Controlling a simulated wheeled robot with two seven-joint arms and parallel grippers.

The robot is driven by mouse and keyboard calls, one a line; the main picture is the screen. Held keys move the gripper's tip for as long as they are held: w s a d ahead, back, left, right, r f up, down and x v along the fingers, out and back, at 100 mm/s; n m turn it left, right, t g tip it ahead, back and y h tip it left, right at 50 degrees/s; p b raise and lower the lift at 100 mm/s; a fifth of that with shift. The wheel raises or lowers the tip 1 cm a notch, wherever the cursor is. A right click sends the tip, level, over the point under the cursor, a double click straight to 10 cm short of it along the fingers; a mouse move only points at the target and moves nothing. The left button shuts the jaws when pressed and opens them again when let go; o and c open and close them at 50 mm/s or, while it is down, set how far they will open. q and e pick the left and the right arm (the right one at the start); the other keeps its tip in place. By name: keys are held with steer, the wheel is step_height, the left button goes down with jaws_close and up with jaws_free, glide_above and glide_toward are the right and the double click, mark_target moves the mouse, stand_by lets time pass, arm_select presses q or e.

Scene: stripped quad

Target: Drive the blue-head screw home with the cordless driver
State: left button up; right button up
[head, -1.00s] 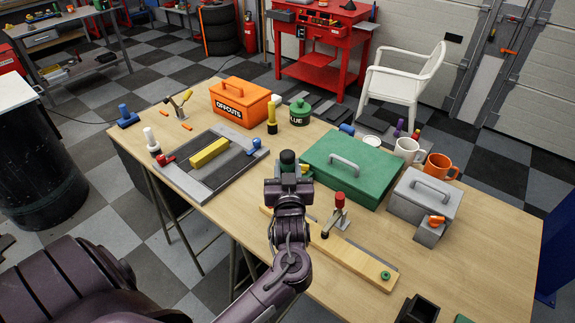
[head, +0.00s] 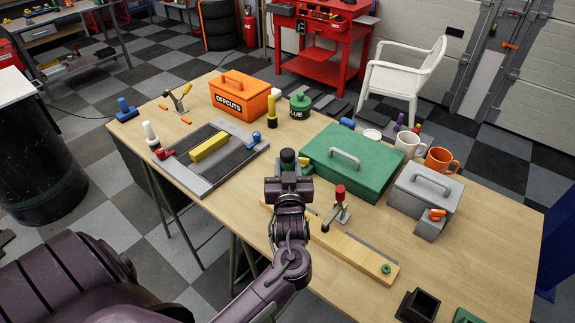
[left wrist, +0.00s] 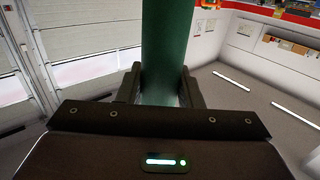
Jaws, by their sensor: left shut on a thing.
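My left gripper (head: 289,178) is above the near middle of the workbench, shut on a dark green thing, which seems to be the cordless driver (head: 288,157). In the left wrist view, its green cylindrical body (left wrist: 165,50) stands between the two fingers. Its lower part is hidden in the head view. A wooden board (head: 345,247) lies in front, to the right of the gripper, with a red-handled toggle clamp (head: 338,208) at its back edge and a small green round head (head: 386,268) near its right end. I cannot make out a blue-head screw. My right gripper is not in view.
A green case (head: 365,180) stands right behind the gripper, a grey toolbox (head: 424,191) right of it. A framed tray (head: 185,187) with a yellow block (head: 209,147) is left. An orange OFFCUTS box (head: 241,97) is behind. A black open holder (head: 420,306) stands front right.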

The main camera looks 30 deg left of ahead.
mark_target(288, 152)
arm_select(q)
steer(key=shift+f+b, duration=0.35)
steer(key=shift+f, duration=0.25)
stand_by(0.9)
steer(key=shift+f, duration=0.3)
stand_by(0.9)
step_height(288, 152, up, 7)
steer(key=p, duration=0.6)
steer(key=shift+r, duration=0.15)
stand_by(0.4)
